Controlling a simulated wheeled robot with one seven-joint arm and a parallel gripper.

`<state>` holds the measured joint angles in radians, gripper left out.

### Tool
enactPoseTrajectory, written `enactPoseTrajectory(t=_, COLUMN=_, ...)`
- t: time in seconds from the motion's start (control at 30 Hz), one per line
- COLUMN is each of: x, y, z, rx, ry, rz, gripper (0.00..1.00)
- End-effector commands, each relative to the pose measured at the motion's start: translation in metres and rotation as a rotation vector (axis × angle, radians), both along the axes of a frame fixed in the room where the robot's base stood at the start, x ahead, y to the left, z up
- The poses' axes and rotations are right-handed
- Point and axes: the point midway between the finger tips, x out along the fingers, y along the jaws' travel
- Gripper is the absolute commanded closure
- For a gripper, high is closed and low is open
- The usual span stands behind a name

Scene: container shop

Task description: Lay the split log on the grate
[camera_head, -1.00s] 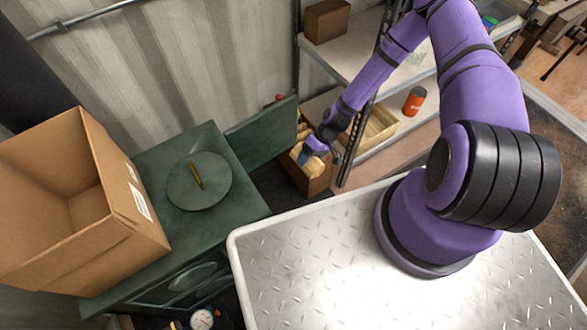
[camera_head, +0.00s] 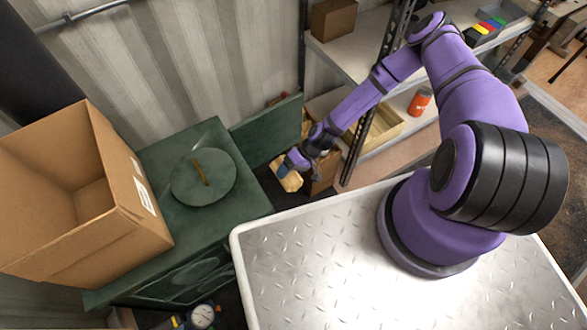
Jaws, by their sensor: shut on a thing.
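My gripper (camera_head: 287,167) is shut on a pale split log (camera_head: 291,182). It holds the log in front of the wooden log crate (camera_head: 322,174), beside the shelf post; my wrist hides part of the crate. The green stove (camera_head: 199,214) stands left of my gripper, with its green door (camera_head: 267,133) swung open at the back right. The grate is not visible; the stove's top and side hide its inside.
An open cardboard box (camera_head: 128,232) stands on the stove's left side. My metal deck's raised edge lies in front. Shelves at the right carry an orange can (camera_head: 420,101), a wooden tray (camera_head: 383,128) and a brown box (camera_head: 334,19). A gauge (camera_head: 203,316) sits low in front of the stove.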

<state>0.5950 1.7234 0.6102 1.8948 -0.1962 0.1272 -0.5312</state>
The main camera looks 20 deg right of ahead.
Motion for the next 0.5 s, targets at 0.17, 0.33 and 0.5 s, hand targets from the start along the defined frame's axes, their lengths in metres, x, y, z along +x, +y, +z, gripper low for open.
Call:
enactPoseTrajectory(t=0.17, x=-0.004, y=0.015, z=-0.002, rx=0.001, ry=0.0, rz=0.003, gripper=0.7)
enactPoseTrajectory(t=0.33, x=-0.007, y=0.029, z=-0.004, rx=0.0, ry=-0.001, rz=0.002, gripper=0.7)
enactPoseTrajectory(t=0.5, x=-0.011, y=0.043, z=-0.007, rx=0.001, ry=-0.001, rz=0.002, gripper=0.7)
